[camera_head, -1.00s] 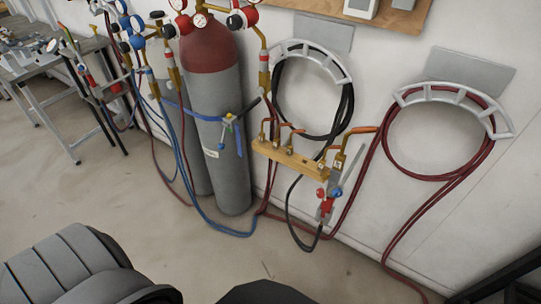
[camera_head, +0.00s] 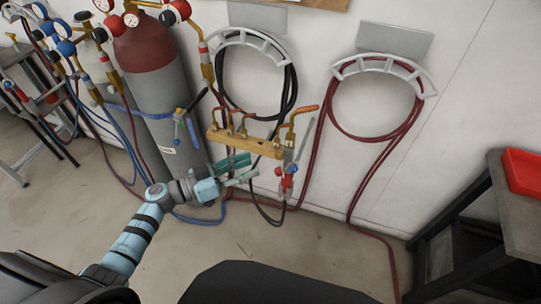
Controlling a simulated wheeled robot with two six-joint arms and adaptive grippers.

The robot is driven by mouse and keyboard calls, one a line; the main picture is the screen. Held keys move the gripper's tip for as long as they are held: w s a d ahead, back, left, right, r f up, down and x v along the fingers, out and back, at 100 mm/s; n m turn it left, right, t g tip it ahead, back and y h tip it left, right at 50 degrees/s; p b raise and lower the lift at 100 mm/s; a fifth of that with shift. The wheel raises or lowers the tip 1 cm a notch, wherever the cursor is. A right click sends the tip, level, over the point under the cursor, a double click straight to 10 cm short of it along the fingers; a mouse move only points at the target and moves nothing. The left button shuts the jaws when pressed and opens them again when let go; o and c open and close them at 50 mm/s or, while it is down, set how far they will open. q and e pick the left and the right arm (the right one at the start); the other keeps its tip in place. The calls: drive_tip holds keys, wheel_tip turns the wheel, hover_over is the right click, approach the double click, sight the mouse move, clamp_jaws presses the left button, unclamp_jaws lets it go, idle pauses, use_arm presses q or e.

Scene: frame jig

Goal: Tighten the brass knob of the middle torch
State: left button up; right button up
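A wooden rack (camera_head: 240,143) on the wall carries several brass torch nozzles with copper-coloured tips. A torch handle with red and blue knobs (camera_head: 288,170) hangs at its right end. I cannot tell which torch is the middle one, and no brass knob can be made out at this size. My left gripper (camera_head: 252,166) is in front of and just below the rack, left of the red and blue knobs. Its teal fingers are apart, with nothing seen between them. My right gripper is out of view.
Tall gas cylinders (camera_head: 155,75) with gauges stand at the left. A black hose hangs on a wall hanger (camera_head: 248,38), a red hose on another (camera_head: 385,66). A dark table (camera_head: 510,210) with a red tray (camera_head: 523,170) stands at the right. The floor in front is partly clear.

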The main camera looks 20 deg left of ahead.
sight(279, 156)
use_arm(q)
drive_tip(key=x, duration=0.7)
drive_tip(key=shift+w+d, duration=0.2)
drive_tip(key=shift+f, duration=0.1)
drive_tip(key=shift+c, duration=0.6)
clamp_jaws()
